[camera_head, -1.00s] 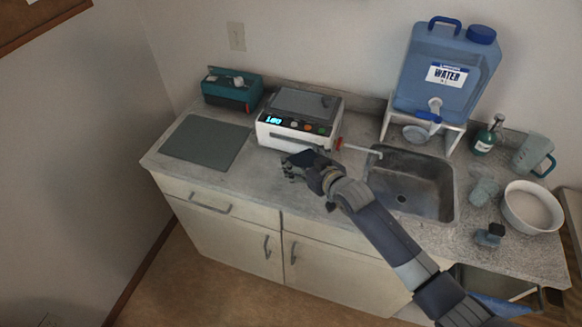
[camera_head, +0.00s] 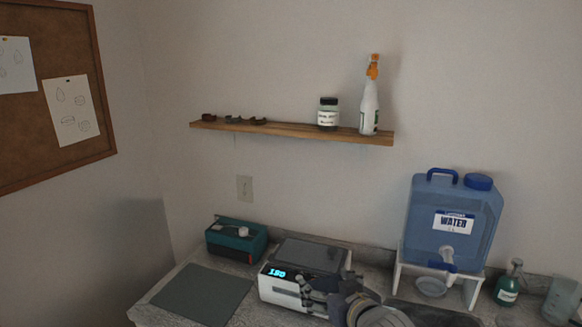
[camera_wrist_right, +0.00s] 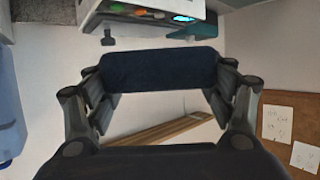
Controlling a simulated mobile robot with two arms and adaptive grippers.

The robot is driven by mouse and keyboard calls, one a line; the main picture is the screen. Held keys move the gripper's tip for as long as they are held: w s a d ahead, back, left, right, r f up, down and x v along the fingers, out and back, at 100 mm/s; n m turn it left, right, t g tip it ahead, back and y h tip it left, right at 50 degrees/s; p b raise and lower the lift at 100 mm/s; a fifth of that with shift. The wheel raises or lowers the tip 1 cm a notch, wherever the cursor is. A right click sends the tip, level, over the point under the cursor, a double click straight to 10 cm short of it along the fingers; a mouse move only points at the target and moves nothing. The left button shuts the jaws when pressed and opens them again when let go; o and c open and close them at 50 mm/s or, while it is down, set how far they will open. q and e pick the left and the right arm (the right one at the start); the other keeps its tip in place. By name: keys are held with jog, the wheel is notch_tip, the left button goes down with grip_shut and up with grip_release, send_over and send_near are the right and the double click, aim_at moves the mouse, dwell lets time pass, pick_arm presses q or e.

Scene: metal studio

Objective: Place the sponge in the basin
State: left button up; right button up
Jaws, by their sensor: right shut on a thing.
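My right gripper (camera_head: 316,296) is in front of the white machine's right front corner, low in the head view. In the right wrist view its fingers are shut on a dark navy block, which I take to be the sponge (camera_wrist_right: 158,70). The block spans the gap between the two finger pairs, and no other sponge shows. The basin (camera_head: 440,314) shows only as a dark strip at the bottom edge of the head view, right of my right arm. Its inside is cut off. My left gripper is not in view.
The white machine (camera_head: 300,256) with a lit display stands beside a grey mat (camera_head: 203,293) and a teal box (camera_head: 236,241). A blue water jug (camera_head: 452,225) on a stand is behind the basin. A green bottle (camera_head: 508,285) is farther right. A wall shelf (camera_head: 290,131) holds bottles.

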jog(key=s+d+r+m+h+b, duration=0.3)
jog(key=s+d+r, duration=0.3)
jog(key=s+d, duration=0.5)
jog(key=shift+m+t+h+b, duration=0.3)
jog(key=shift+m+h+b, duration=0.1)
jog(key=shift+h+b, duration=0.35)
jog(key=shift+r, duration=0.1)
